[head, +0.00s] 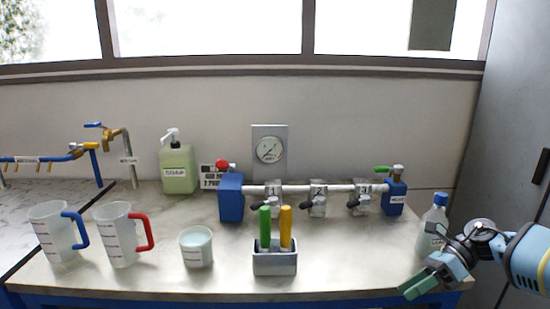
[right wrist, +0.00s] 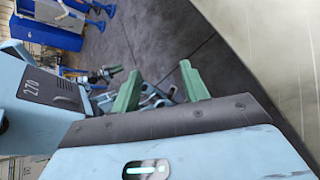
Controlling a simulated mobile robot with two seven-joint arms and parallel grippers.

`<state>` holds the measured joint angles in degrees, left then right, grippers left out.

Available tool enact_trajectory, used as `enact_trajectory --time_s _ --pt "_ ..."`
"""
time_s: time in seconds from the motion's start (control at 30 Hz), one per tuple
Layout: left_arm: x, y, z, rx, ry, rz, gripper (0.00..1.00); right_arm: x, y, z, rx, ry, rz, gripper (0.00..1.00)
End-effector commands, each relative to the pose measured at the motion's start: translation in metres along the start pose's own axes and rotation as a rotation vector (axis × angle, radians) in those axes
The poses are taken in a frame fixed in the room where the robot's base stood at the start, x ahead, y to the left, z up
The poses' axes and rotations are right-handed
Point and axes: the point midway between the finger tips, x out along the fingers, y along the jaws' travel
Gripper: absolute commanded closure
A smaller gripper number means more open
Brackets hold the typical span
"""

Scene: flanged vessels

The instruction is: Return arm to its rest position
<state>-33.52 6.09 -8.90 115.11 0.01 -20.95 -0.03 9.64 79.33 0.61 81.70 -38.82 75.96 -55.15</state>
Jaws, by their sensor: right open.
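My right gripper (head: 428,284) is at the right front corner of the bench in the head view, with its arm coming in from the right edge. Its green fingers also show in the right wrist view (right wrist: 162,90), spread apart with nothing held between them. In the head view the gripper is just in front of a clear bottle with a blue cap (head: 433,226) and partly covers it; I cannot tell whether they touch.
On the bench (head: 350,270) stand two jugs (head: 122,236), a white tub (head: 196,247), a holder with green and yellow handles (head: 274,262), a soap bottle (head: 178,168) and a pipe with numbered valves (head: 318,190). A gauge (head: 269,150) is behind. A grey cabinet (head: 500,130) is at right.

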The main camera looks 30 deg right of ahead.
Motion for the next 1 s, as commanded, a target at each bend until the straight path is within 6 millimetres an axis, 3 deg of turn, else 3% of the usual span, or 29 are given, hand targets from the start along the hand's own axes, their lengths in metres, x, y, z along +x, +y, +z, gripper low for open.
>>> enact_trajectory --time_s 0.03,0.2,0.4,0.57,0.83,1.0 --pt "-0.003 0.0 -0.006 0.002 0.008 -0.001 0.64 0.025 0.002 -0.01 0.093 -0.085 0.026 0.55" --pt "-0.009 -0.001 -0.013 0.004 0.017 -0.003 0.64 0.096 0.004 -0.038 0.464 -0.361 0.079 0.55" --pt "-0.017 -0.002 -0.019 0.008 0.024 -0.005 0.64 0.159 0.017 -0.079 0.98 -0.655 0.132 0.55" --pt "-0.021 -0.004 -0.03 0.015 0.04 -0.009 0.64 0.2 0.035 -0.119 1.435 -0.862 0.168 0.55" --pt "-0.028 -0.006 -0.058 0.025 0.091 -0.015 0.64 0.263 0.092 -0.201 2.252 -1.138 0.204 0.55" --pt "-0.03 -0.008 -0.069 0.031 0.112 -0.017 0.64 0.293 0.136 -0.237 2.659 -1.233 0.204 0.55"
